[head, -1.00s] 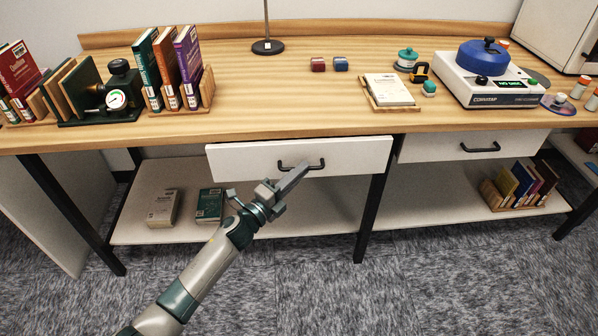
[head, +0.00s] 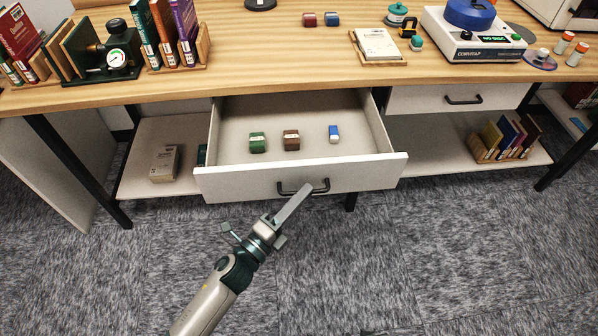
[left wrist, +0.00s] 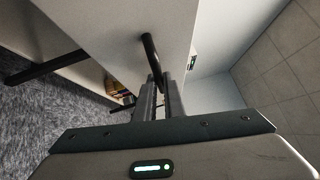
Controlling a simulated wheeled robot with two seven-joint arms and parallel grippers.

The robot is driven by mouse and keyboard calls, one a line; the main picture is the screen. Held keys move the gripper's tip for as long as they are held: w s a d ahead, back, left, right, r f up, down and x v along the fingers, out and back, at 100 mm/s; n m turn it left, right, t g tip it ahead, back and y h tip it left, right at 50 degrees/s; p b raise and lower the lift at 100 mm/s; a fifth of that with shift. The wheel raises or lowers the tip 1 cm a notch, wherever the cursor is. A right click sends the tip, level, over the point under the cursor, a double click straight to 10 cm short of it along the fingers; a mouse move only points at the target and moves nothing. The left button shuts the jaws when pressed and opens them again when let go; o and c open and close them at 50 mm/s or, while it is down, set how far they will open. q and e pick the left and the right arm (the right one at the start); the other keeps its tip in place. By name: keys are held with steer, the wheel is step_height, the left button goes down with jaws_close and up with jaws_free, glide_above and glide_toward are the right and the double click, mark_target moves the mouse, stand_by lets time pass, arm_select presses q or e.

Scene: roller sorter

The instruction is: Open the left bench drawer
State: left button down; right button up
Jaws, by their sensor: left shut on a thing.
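The left bench drawer (head: 235,183) is pulled well out from under the bench top in the head view. Its black bar handle (head: 322,187) is on the front panel. My left gripper (head: 301,192) comes up from below and is shut on the handle. In the left wrist view the fingers (left wrist: 163,92) close around the black handle (left wrist: 151,55). Inside the drawer lie a green block (head: 258,143), a brown block (head: 291,140) and a small blue and white block (head: 334,134). My right gripper is not in view.
The right drawer (head: 420,97) is closed. Books, a gauge device (head: 118,58), a notepad on a tray (head: 377,45) and a white machine (head: 470,42) stand on the bench top. A lower shelf (head: 140,178) holds boxes and books. The carpet before the drawer is clear.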

arm_select(q)
steer(key=shift+s+d, duration=0.1)
steer(key=shift+s, duration=1.4)
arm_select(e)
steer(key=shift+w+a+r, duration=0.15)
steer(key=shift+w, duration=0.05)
arm_select(q)
steer(key=c, duration=1.8)
jaws_free()
steer(key=shift+c, duration=0.2)
